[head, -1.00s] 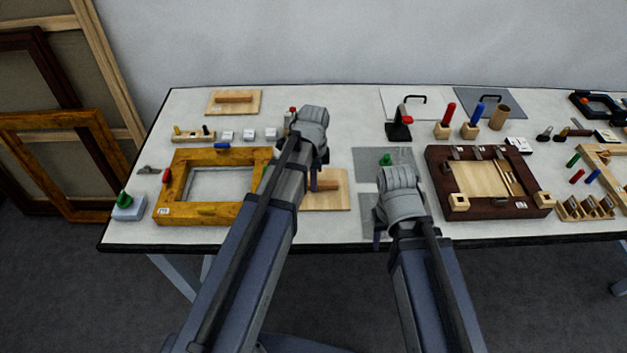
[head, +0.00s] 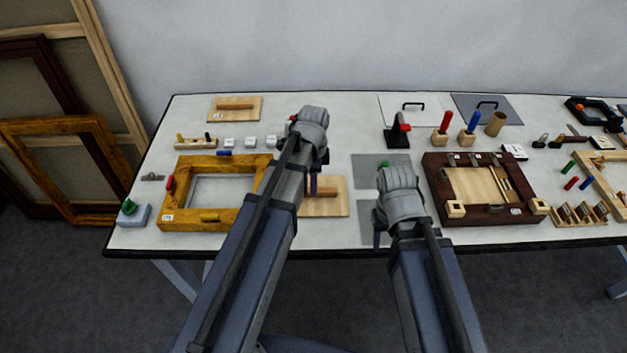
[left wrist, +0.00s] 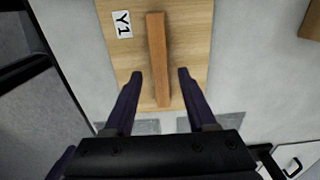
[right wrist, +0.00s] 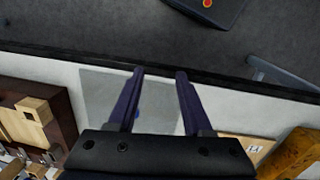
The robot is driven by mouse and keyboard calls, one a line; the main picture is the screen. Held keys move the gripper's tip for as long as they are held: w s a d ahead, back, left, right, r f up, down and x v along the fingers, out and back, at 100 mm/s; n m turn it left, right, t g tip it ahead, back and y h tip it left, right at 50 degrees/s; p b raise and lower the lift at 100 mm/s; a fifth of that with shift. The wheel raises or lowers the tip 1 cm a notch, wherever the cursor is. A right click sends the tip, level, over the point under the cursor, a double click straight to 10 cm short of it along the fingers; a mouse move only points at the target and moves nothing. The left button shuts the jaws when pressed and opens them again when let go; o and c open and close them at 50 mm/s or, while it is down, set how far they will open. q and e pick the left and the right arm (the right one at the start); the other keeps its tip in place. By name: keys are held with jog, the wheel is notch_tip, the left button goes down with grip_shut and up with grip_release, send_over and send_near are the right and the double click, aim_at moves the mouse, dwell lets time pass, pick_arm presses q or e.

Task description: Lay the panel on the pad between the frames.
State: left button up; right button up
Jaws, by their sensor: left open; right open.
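A light wooden panel (head: 338,201) with a brown bar handle lies on the table between the gold frame (head: 247,217) and the dark frame (head: 433,185). In the left wrist view the panel (left wrist: 190,40) bears a Y1 label. My left gripper (left wrist: 160,74) is open above it, its fingers on either side of the handle's near end, not closed on it. Grey pads (head: 366,172) lie right of the panel, one behind the other, partly hidden by my right arm. My right gripper (right wrist: 160,72) is open and empty above the front pad (right wrist: 98,88).
A similar panel (head: 250,104) lies at the back left. A green-topped block (head: 134,215) sits at the left front corner.

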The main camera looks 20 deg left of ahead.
pick_arm(q)
notch_tip(320, 180, up, 9)
jog(key=p, duration=0.8)
jog(key=s+d+n+y, duration=0.1)
jog(key=s+d+n, duration=0.9)
jog(key=s, duration=0.4)
jog(key=shift+s+d+r+n, duration=0.15)
jog(key=shift+d+r+n, duration=0.1)
jog(key=shift+n, duration=0.25)
jog(key=shift+d, duration=0.1)
